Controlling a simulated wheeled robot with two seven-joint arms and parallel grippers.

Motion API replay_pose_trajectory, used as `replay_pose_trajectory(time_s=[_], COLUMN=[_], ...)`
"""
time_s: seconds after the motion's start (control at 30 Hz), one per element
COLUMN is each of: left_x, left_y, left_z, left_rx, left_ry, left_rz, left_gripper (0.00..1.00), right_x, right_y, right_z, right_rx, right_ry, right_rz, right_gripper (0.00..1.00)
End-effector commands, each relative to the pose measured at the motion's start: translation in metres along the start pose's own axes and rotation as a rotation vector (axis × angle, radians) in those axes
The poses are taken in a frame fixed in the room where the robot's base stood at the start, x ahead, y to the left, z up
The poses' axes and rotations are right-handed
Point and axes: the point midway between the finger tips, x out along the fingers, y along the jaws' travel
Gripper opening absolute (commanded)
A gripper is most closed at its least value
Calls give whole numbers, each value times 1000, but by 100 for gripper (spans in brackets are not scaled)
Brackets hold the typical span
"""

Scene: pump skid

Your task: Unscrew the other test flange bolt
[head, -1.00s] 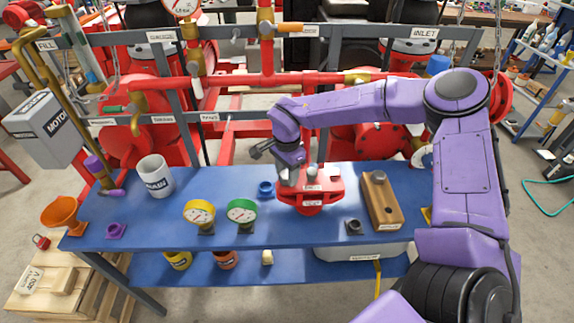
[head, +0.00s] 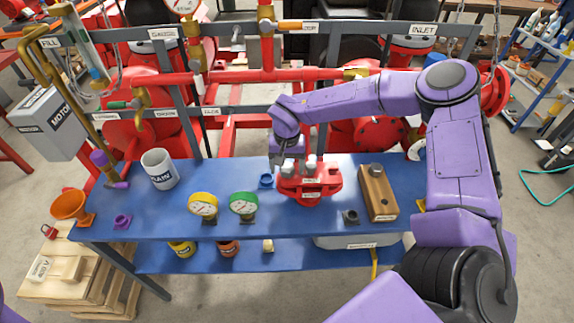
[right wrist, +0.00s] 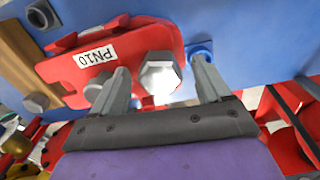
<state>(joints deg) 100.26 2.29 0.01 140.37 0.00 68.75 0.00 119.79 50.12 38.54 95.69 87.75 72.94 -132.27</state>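The red test flange (head: 322,188), labelled PN10 in the right wrist view (right wrist: 150,38), sits on the blue bench. A pale hex bolt (right wrist: 160,74) on it lies between the finger lines of my right gripper (right wrist: 163,85), with space on both sides. A second grey bolt (right wrist: 96,88) stands on the flange, partly behind one finger. My right gripper also shows in the head view (head: 287,166), at the flange's left end; its fingertips are hard to see there. The fingers are apart and grip nothing. My left gripper is out of view.
A wooden block (head: 378,196) with a bolt in it stands right of the flange. A blue ring (head: 266,181), green gauge (head: 243,205) and yellow gauge (head: 203,206) are to the left. A dark socket-like piece (head: 351,216) is in front. Red pipes run behind the bench.

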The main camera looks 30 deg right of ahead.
Motion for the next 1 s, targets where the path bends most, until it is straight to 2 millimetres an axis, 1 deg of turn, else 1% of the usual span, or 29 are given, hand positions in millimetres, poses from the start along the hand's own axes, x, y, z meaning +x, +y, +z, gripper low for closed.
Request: replay_pose_trajectory(time_s=[0.27, 0.37, 0.6, 0.7, 0.83, 1.0], left_x=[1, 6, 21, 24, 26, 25], left_y=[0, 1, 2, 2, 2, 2], left_z=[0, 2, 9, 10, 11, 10], left_rx=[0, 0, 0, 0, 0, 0], left_ry=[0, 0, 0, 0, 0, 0], left_rz=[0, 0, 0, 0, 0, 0], left_gripper=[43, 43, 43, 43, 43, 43], right_x=[-2, -15, -71, -90, -103, -106], right_y=[0, -1, -1, -1, 0, 0], right_z=[0, -1, -1, -1, 0, 0], right_rx=[2, 2, 2, 2, 2, 1], right_ry=[1, 4, 4, 3, 1, -1], right_rz=[-1, -3, -3, -2, -1, 0], right_gripper=[76, 76, 76, 76, 76, 76])
